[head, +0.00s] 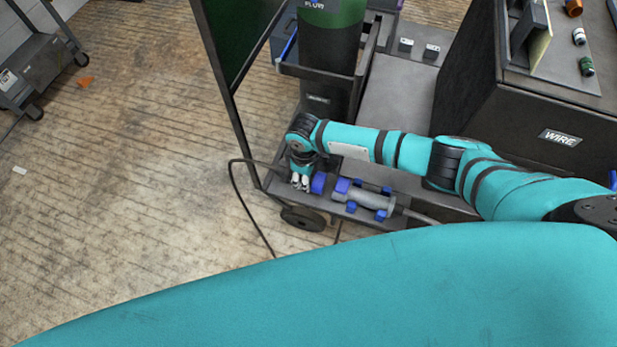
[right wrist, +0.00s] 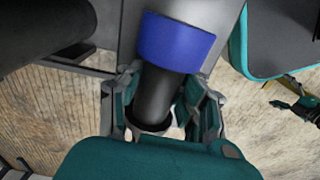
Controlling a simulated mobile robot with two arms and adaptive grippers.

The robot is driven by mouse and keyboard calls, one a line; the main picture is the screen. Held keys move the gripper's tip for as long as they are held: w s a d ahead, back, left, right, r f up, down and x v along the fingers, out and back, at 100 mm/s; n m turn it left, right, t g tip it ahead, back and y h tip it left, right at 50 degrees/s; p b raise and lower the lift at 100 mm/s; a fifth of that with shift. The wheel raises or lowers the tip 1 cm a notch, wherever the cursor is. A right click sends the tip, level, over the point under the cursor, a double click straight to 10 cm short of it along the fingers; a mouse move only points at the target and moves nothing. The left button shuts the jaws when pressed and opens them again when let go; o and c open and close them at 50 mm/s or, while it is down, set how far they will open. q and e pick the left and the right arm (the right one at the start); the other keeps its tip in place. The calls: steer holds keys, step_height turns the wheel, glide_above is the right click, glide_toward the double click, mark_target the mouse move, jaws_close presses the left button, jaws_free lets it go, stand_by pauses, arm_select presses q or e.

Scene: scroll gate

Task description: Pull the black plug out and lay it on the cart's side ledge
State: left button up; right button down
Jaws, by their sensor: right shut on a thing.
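My right gripper (head: 301,184) is at the low front edge of the cart. In the right wrist view its fingers (right wrist: 162,92) are shut on the black plug (right wrist: 154,99), one on each side. A wide blue collar (right wrist: 176,42) sits at the plug's far end. In the head view the blue collar (head: 318,183) shows just right of the fingers, beside a grey cylindrical connector (head: 364,199) in blue holders. I cannot tell whether plug and connector still touch. The fingers mostly hide the plug in the head view.
A black cable (head: 236,190) loops from near the gripper to the floor. A green and black cylinder (head: 331,50) stands in the cart's rack. A dark wheel (head: 303,218) is below. A black box marked WIRE (head: 480,95) stands right. The wooden floor (head: 130,170) at left is mostly clear.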

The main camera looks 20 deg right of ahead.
steer(key=shift+w+a+b, duration=0.3)
steer(key=shift+w+a, duration=0.2)
steer(key=shift+a, duration=0.15)
steer(key=shift+s+d+r+p, duration=0.25)
steer(key=shift+s+p, duration=0.15)
steer(key=shift+p, duration=0.3)
steer(key=shift+s+d+p, duration=0.2)
steer(key=shift+s+p, duration=0.15)
steer(key=shift+p, duration=0.05)
steer(key=c, duration=0.8)
jaws_free()
steer(key=shift+f, duration=0.1)
